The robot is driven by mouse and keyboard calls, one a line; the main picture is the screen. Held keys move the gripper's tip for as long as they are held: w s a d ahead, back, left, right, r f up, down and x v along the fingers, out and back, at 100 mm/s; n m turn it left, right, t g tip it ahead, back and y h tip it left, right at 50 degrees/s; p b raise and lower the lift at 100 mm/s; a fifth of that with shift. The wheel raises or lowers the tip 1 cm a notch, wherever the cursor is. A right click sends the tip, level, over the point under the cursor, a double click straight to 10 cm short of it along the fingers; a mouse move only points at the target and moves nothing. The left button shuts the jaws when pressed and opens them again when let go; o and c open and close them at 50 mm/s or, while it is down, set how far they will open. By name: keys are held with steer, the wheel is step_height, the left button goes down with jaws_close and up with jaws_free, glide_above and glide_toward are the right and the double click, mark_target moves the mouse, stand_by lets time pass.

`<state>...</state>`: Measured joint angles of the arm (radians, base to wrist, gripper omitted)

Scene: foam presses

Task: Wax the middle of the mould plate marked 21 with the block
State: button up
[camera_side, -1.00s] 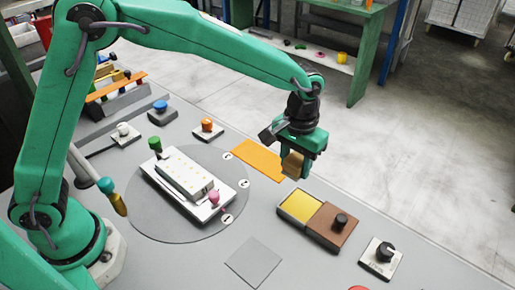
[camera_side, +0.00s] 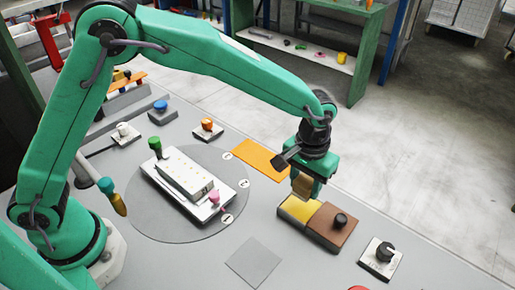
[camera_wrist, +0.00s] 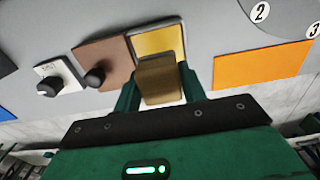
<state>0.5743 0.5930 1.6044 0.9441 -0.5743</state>
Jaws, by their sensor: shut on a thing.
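My gripper (camera_side: 311,173) is shut on a tan block (camera_side: 302,186), which also shows between the fingers in the wrist view (camera_wrist: 160,80). The block is over the back part of a yellow pad (camera_side: 295,210) in a shallow tray; in the wrist view the pad (camera_wrist: 158,40) shows beyond it. I cannot tell whether the block touches the pad. A white mould (camera_side: 185,175) with small dots on top lies on the grey round turntable (camera_side: 150,222) at the left. The number 21 cannot be read on it.
A brown lid with a black knob (camera_side: 340,220) adjoins the yellow pad. An orange mat (camera_side: 261,159) lies behind. A dial box (camera_side: 380,257) stands at right. Green (camera_side: 155,145) and pink (camera_side: 213,198) knobs stand at the mould. A grey square (camera_side: 253,262) lies in front.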

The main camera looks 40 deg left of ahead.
mark_target(301, 205)
steer(key=shift+f, duration=1.9)
steer(key=shift+f, duration=0.65)
stand_by(1.3)
steer(key=shift+r, duration=0.1)
steer(key=shift+r, duration=3.55)
steer(key=s+a+r, duration=0.1)
steer(key=a+r, duration=0.3)
steer(key=a, duration=0.9)
steer(key=s+a+r, duration=0.1)
steer(key=a+r, duration=0.4)
steer(key=a, duration=0.9)
steer(key=shift+a+r, duration=0.15)
steer(key=shift+a, duration=0.1)
steer(key=shift+s, duration=0.15)
